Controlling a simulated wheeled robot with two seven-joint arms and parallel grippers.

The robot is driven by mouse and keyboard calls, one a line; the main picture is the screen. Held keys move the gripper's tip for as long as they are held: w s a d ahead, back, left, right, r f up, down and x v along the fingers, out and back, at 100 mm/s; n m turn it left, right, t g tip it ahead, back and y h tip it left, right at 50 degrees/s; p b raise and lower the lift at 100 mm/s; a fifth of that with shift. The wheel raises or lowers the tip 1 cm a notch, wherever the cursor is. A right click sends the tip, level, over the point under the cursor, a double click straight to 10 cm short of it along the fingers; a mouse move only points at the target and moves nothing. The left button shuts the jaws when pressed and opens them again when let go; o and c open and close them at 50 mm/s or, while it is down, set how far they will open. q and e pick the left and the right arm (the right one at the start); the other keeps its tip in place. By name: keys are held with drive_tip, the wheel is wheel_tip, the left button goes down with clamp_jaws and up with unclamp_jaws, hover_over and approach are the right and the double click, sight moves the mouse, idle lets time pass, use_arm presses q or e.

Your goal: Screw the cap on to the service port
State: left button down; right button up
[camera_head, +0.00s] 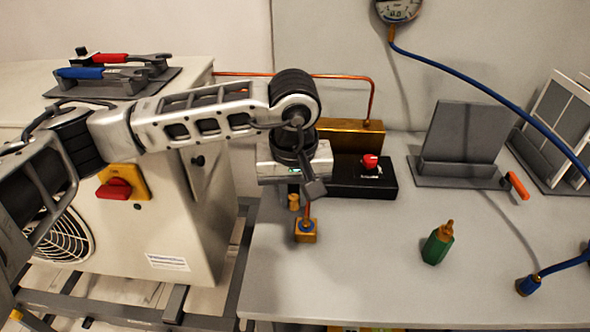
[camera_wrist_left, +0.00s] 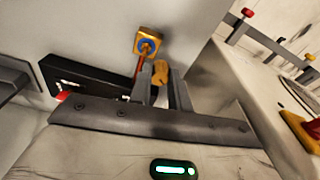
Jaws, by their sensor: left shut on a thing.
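My left gripper (camera_head: 303,190) reaches over the bench from the left and points down. In the left wrist view its two fingers (camera_wrist_left: 161,90) are shut on a small brass cap (camera_wrist_left: 160,72). The cap also shows below the gripper in the head view (camera_head: 294,201). A square brass fitting with a blue ring (camera_head: 306,236), which looks like the service port, stands on the bench just below and right of the cap. It also shows in the left wrist view (camera_wrist_left: 149,38), with a copper pipe beside the cap. The cap appears apart from it. My right gripper is not in view.
A black box with a red knob (camera_head: 362,180) stands behind the gripper. A green bottle with a brass top (camera_head: 438,245) and a blue hose end (camera_head: 529,285) are to the right. A grey unit with a red switch (camera_head: 118,188) stands left. The bench front is clear.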

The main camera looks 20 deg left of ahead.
use_arm(q)
drive_tip(key=w+d+n, duration=0.1)
drive_tip(key=w+d+r+n, duration=0.1)
drive_tip(key=shift+w+r+n+y, duration=0.1)
drive_tip(key=shift+r+n+y, duration=0.2)
drive_tip(key=shift+n, duration=0.1)
drive_tip(key=shift+a+f, duration=0.1)
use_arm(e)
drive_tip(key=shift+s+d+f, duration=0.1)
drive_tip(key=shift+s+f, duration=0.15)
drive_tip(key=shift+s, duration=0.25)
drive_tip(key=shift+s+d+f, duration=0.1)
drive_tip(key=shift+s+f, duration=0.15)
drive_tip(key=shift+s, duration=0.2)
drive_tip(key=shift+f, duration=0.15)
